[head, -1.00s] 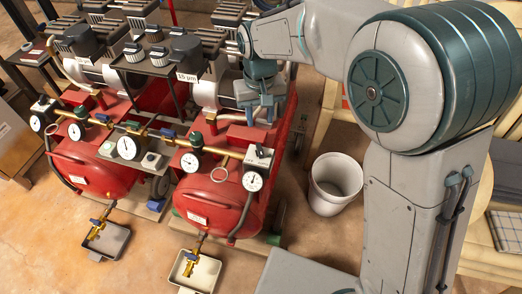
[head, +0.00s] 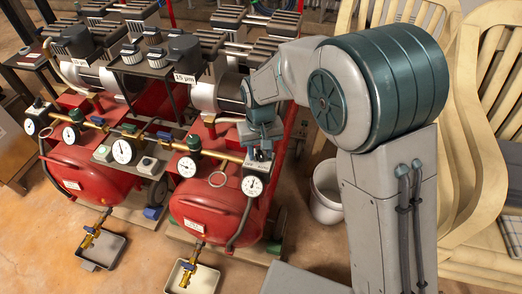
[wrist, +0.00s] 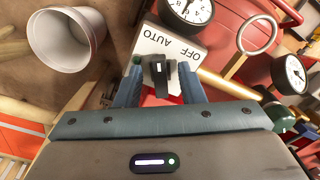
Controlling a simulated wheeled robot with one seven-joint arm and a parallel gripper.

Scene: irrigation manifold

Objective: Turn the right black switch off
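The right black switch (wrist: 163,72) is a black knob with a white mark, on a pale box lettered OFF and AUTO, upside down in the wrist view. In the head view its switch box (head: 257,166) sits on the right red tank's pipework, and my gripper partly hides it. My gripper (wrist: 160,76) is open, with one blue finger on either side of the knob. Gaps seem to show between knob and fingers; contact is not clear. In the head view my gripper (head: 260,146) reaches down over the box.
A pressure gauge (head: 252,186) sits just below the box, with another gauge (head: 187,167) to its left. Another switch box (head: 148,165) is farther left. A white bucket (head: 326,192) stands at right by wooden chairs (head: 473,130). Filter blocks and motors crowd behind.

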